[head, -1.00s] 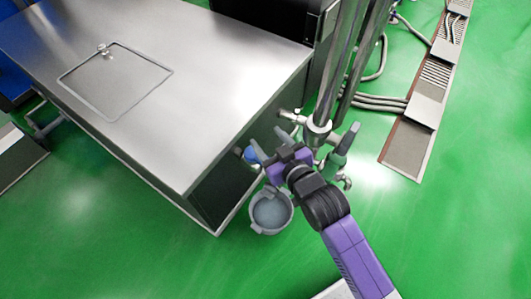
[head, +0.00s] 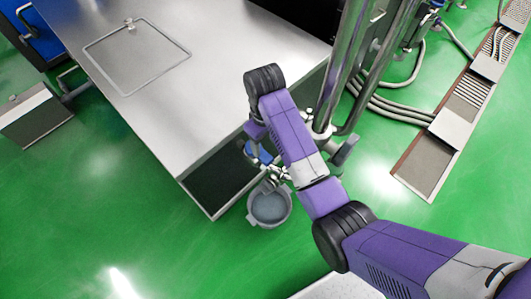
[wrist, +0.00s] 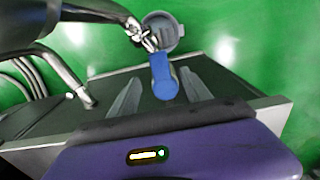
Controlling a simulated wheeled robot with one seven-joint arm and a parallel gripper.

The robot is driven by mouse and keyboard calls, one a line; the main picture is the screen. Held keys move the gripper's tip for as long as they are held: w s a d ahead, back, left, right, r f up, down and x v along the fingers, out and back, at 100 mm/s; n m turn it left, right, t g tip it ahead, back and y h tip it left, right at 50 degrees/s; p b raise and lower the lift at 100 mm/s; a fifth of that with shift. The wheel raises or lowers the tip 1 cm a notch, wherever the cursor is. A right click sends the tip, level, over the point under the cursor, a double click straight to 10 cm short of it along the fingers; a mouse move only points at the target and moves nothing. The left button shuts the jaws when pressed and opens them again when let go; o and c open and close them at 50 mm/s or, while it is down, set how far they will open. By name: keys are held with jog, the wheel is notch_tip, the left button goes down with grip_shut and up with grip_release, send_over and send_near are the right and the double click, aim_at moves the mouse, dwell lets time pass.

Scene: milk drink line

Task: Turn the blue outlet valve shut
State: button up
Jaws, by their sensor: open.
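The blue outlet valve handle (wrist: 163,78) shows in the wrist view between the two fingers of my gripper (wrist: 159,82). The fingers are spread, with a gap on each side of the handle; contact is not visible. In the head view a piece of the blue handle (head: 262,154) shows beside my arm, near the front of the steel cabinet. My gripper is mostly hidden there behind my arm. Metal valve fittings (wrist: 137,30) lie beyond the handle in the wrist view.
A grey bucket (head: 268,208) stands on the green floor below the valve; it also shows in the wrist view (wrist: 178,31). The steel cabinet (head: 190,110) is close on the left. Upright steel pipes (head: 345,70) and a dark grey lever (head: 346,149) are close on the right.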

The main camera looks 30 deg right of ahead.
aim_at(265, 157)
notch_tip(265, 157, down, 8)
jog(key=shift+r+b, duration=0.1)
jog(key=shift+b, duration=0.25)
grip_shut()
dwell(1.5)
